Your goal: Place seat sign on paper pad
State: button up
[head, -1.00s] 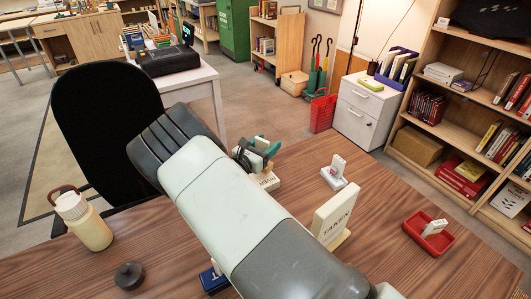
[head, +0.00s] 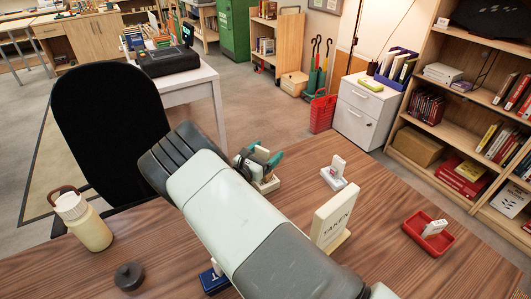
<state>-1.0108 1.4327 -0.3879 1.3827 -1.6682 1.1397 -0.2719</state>
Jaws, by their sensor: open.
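A cream seat sign lettered TAKEN (head: 334,216) stands upright on its base on the wooden table, right of my arm. My gripper (head: 259,160), with teal fingers, is past the end of my arm near the table's far edge. It is open, around or just above a small cream object (head: 266,184); I cannot tell whether they touch. My arm hides part of that object and much of the middle of the table. I cannot pick out a paper pad for certain; it may be behind my arm.
A small white stand (head: 334,178) and a red tray (head: 414,232) with a white block are on the right. A cream bottle (head: 90,232), a dark knobbed object (head: 129,277) and a blue item (head: 213,283) are on the left. Bare wood (head: 380,185) lies between stand and tray.

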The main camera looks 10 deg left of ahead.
jog(key=shift+r, duration=0.2)
jog(key=v, duration=1.2)
jog(key=s+d+r+m+g+h, duration=0.25)
jog(key=d+r+m+g, duration=1.05)
jog(key=d+r+m, duration=0.65)
jog(key=s+d+r+m+t+y, duration=0.1)
jog(key=s+d+r+m+y, duration=0.3)
jog(key=s, duration=0.7)
jog(key=s+d+r+m+t+y, duration=0.1)
jog(key=s+d+r+m+y, duration=0.4)
jog(key=s+r, duration=0.5)
jog(key=shift+s+d+r+m, duration=0.4)
jog(key=shift+s+d+m, duration=0.65)
jog(key=shift+d+m, duration=0.45)
